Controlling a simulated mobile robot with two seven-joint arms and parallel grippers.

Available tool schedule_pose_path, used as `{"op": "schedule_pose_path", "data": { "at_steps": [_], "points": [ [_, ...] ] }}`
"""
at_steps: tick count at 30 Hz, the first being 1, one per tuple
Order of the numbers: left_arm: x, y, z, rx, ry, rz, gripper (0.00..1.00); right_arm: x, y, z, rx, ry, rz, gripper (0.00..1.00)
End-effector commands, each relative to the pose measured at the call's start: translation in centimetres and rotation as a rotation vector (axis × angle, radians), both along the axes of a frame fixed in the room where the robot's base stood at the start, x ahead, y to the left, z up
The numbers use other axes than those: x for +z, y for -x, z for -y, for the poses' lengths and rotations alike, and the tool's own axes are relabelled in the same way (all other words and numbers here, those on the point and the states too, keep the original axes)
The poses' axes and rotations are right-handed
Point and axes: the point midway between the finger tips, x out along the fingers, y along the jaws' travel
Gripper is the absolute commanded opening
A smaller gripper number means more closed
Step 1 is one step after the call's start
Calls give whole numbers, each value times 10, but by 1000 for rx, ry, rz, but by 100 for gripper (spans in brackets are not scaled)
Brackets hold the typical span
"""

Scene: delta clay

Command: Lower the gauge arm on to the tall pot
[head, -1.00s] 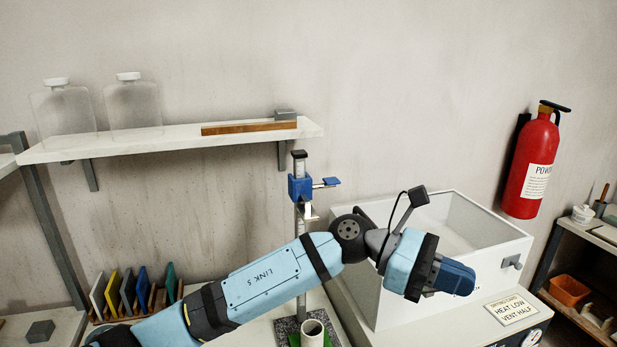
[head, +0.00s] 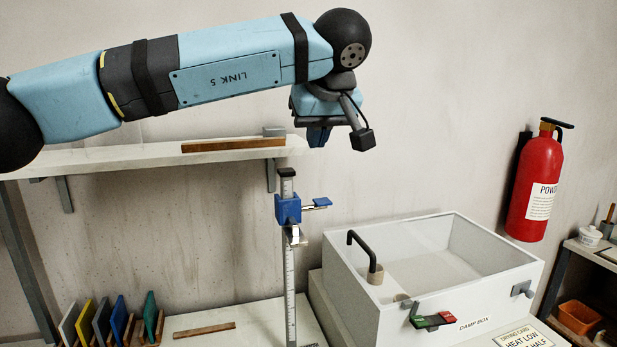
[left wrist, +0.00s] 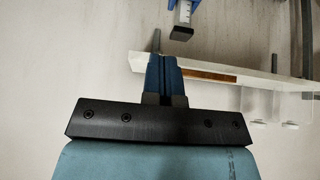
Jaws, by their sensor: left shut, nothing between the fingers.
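The height gauge has an upright ruled post (head: 290,275) with a blue sliding arm (head: 288,209) near its top. A blue knob sticks out to the right, and a small metal jaw hangs below the slider. The gauge's foot and the tall pot are below the head view's edge. My left gripper (head: 319,138) points down, above and slightly right of the gauge top, apart from it. It is shut and empty; its blue fingers also show in the left wrist view (left wrist: 163,75). The gauge post's top (left wrist: 183,20) shows beyond them. My right gripper is out of view.
A wall shelf (head: 225,156) with a wooden strip (head: 233,146) runs behind my left arm. Upright coloured boards (head: 102,318) stand at lower left.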

Motion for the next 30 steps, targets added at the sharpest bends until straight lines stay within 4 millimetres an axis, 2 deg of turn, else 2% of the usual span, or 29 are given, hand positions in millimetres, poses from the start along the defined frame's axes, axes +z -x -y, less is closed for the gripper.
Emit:
{"op": "schedule_pose_path", "data": {
  "at_steps": [5,15,22,30],
  "points": [
    [-22,-14,-5,1,1,-5,0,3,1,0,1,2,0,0],
    [-81,-51,-17,0,4,-5,0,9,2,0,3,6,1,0],
    [-112,-45,-14,-3,4,-5,0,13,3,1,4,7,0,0],
    [-120,-43,-13,-1,5,-4,0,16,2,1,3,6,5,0]
  ]
}}
